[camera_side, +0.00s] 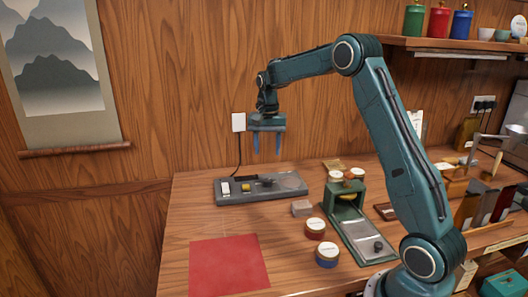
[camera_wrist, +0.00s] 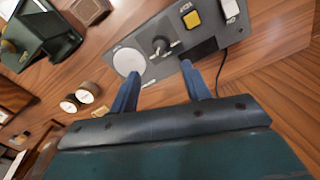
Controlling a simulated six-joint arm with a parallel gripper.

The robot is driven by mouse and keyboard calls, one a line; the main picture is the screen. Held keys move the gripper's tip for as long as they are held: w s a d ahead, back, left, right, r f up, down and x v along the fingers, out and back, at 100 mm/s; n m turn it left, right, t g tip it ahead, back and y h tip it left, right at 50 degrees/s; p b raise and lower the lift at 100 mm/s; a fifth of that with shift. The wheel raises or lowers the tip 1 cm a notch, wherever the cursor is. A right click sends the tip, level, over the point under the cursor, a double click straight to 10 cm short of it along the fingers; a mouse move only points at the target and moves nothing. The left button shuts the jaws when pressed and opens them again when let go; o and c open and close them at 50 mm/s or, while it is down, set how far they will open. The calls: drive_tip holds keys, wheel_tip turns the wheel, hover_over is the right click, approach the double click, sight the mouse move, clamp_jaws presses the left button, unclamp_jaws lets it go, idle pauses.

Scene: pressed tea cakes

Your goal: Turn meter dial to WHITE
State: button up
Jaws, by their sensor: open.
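The meter is a flat grey panel (camera_side: 262,197) at the back left of the table, and it also shows in the wrist view (camera_wrist: 272,24). It bears a black dial knob (camera_wrist: 161,45), a pale round disc (camera_wrist: 128,62), a yellow block or button (camera_wrist: 192,19) and a white switch-like part (camera_wrist: 230,10). Small pale marks sit around the knob; their words are too small to read, so the setting cannot be told. My gripper (camera_side: 267,152) is open and empty, pointing down above the panel, apart from it. In the wrist view its blue fingers (camera_wrist: 160,72) stand on either side below the knob.
A red mat (camera_side: 228,266) lies at the front left. A green press (camera_side: 345,197), a small pinkish block (camera_side: 302,208) and two round tins (camera_side: 327,256) stand right of the panel. A cable runs from the panel to a white wall box (camera_side: 239,122).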

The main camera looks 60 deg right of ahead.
sight(267, 180)
wheel_tip(267, 180, down, 11)
drive_tip(key=shift+r, duration=0.1)
idle(0.4)
drive_tip(key=c, duration=1)
